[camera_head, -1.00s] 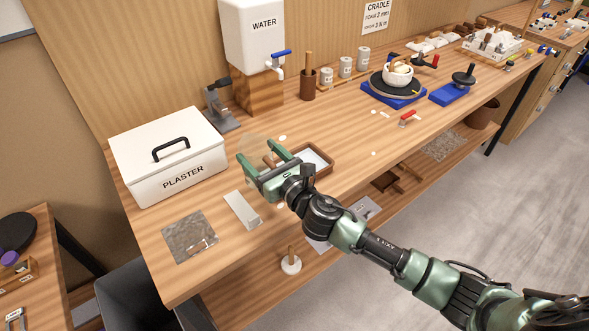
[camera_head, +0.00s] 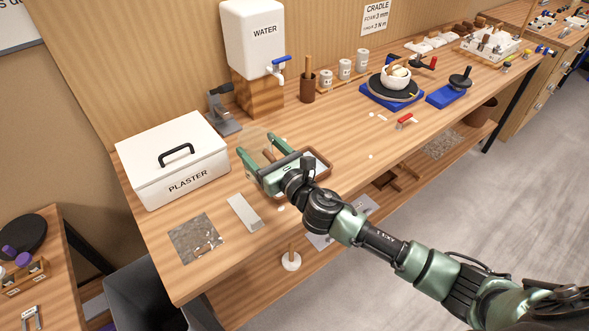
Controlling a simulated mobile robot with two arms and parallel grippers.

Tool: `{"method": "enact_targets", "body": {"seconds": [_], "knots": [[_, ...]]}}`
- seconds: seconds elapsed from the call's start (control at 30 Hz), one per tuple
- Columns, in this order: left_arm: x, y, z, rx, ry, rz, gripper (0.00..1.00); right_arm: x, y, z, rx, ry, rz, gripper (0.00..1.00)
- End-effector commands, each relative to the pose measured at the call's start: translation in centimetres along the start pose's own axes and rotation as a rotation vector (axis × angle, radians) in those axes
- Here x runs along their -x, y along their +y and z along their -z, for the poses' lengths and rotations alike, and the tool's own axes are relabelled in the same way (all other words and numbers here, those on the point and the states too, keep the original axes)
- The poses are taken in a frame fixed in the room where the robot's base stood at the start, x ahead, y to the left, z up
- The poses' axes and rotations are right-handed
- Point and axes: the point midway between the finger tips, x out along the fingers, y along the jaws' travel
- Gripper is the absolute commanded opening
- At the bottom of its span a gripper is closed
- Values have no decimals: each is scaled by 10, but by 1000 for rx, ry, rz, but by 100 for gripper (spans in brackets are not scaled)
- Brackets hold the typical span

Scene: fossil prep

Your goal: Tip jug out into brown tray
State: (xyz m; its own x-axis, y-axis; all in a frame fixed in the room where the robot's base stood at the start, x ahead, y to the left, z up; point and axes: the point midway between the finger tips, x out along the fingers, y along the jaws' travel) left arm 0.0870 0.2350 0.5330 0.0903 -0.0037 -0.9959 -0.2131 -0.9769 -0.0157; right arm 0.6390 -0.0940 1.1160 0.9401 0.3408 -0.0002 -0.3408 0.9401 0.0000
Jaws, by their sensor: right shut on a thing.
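My right gripper (camera_head: 259,147) reaches in from the lower right, its green fingers on either side of a pale, see-through jug (camera_head: 253,137). The jug is faint against the wood and partly hidden by the fingers, so its tilt and contents cannot be told. A small brown piece shows between the fingers; I cannot tell what it belongs to. The brown tray (camera_head: 328,168), with a pale inside, lies just right of the gripper and is partly hidden by it. My left gripper is not in view.
A white plaster box (camera_head: 172,160) stands left of the gripper. A water tank (camera_head: 254,40) on a wooden block, a brown cup (camera_head: 307,92) and a grey stand (camera_head: 222,115) are behind. A grey strip (camera_head: 243,213) lies in front.

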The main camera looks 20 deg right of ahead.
Motion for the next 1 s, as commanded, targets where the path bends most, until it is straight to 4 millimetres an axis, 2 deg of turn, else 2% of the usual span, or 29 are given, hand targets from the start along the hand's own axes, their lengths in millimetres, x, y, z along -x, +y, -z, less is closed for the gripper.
{"method": "enact_targets", "body": {"seconds": [0.63,1.0], "knots": [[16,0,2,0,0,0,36,63,46,-1,-2,0,-2,0],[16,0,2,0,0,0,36,70,51,-1,-1,-1,-1,0]]}}
